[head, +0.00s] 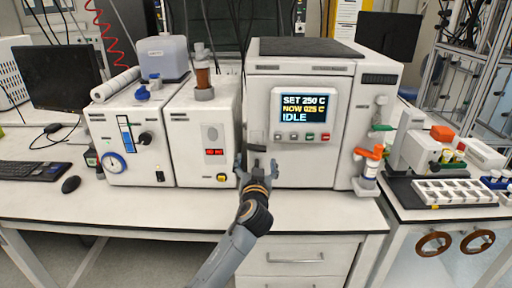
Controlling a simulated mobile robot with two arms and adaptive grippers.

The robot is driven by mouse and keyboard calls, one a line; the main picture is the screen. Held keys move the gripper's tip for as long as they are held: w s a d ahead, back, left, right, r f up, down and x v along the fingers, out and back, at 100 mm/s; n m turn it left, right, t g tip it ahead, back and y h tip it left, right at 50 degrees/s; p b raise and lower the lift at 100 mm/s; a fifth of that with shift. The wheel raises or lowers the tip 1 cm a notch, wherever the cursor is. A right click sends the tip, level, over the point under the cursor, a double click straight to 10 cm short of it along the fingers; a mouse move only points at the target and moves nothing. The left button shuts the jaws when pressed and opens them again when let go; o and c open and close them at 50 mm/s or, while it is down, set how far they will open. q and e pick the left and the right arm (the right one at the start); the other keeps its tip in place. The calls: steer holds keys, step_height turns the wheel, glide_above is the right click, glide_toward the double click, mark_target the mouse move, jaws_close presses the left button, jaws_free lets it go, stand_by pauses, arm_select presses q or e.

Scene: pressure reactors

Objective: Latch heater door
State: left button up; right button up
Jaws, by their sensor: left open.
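The heater (345,165) is a large white box on the bench, and its screen (304,107) reads SET 250 C, NOW 025 C, IDLE. Its front face looks flush, and I cannot tell from here whether the door is latched. My left gripper (257,158) is open at the lower left of the heater's front, by the seam with the smaller white unit (205,135). It covers that part of the heater, so any latch there is hidden. I cannot tell whether the fingers touch anything. My right gripper is not in view.
A white unit with a gauge (113,163) stands at the left, near a monitor (66,76) and mouse (71,184). An orange-topped fitting (368,153) stands at the heater's right. A white rack (456,192) lies on the right bench. The bench's front strip (150,210) is clear.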

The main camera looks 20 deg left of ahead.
mark_target(257, 150)
arm_select(q)
steer(key=x, duration=0.8)
steer(key=shift+f+p, duration=0.1)
steer(key=shift+p, duration=0.3)
steer(key=c, duration=1.2)
